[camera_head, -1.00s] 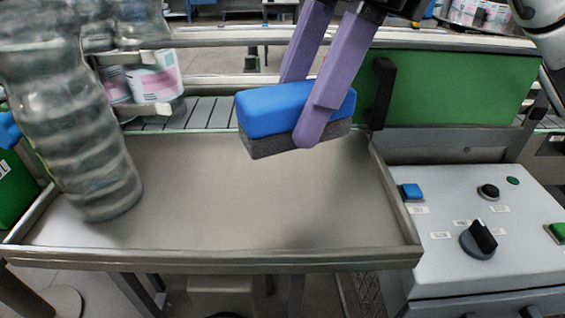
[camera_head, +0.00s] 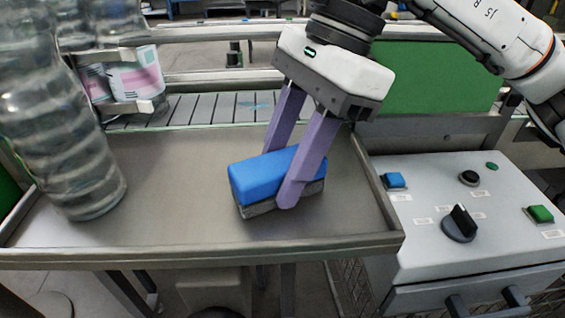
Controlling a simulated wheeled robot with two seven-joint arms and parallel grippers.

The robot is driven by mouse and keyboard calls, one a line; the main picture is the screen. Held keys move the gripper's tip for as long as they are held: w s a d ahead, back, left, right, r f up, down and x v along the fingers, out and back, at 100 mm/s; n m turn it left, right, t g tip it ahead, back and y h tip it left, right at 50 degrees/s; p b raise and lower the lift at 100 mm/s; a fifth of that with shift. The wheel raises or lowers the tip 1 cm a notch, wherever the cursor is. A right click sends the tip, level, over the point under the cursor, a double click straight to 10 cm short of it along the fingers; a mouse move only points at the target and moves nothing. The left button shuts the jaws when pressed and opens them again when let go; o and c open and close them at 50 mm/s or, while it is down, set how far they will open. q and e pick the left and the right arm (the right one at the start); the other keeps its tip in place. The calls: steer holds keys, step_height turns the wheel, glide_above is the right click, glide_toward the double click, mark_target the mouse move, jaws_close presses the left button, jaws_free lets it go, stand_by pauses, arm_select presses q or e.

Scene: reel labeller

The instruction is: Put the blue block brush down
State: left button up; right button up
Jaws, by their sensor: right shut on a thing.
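The blue block brush (camera_head: 256,178) has a blue top and a dark grey underside. It is at the middle right of the metal tray (camera_head: 165,222), low over the tray floor or on it; I cannot tell if it touches. My right gripper (camera_head: 289,178) comes down from the upper right, tilted, with its purple fingers shut on the brush. One finger is in front of the brush and the other is behind it. My left gripper is not in view.
A large clear ribbed bottle (camera_head: 62,130) stands at the tray's left. A control panel (camera_head: 440,240) with buttons and a black knob (camera_head: 460,222) is right of the tray. A roller conveyor (camera_head: 200,108) and a green panel (camera_head: 440,78) lie behind. The tray's left-middle floor is clear.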

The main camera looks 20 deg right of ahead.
steer(key=o, duration=0.9)
steer(key=shift+f, duration=0.15)
steer(key=shift+o, duration=0.2)
steer(key=shift+r, duration=0.4)
steer(key=v, duration=1.1)
steer(key=shift+d+r+p, duration=0.2)
steer(key=shift+r+p, duration=0.1)
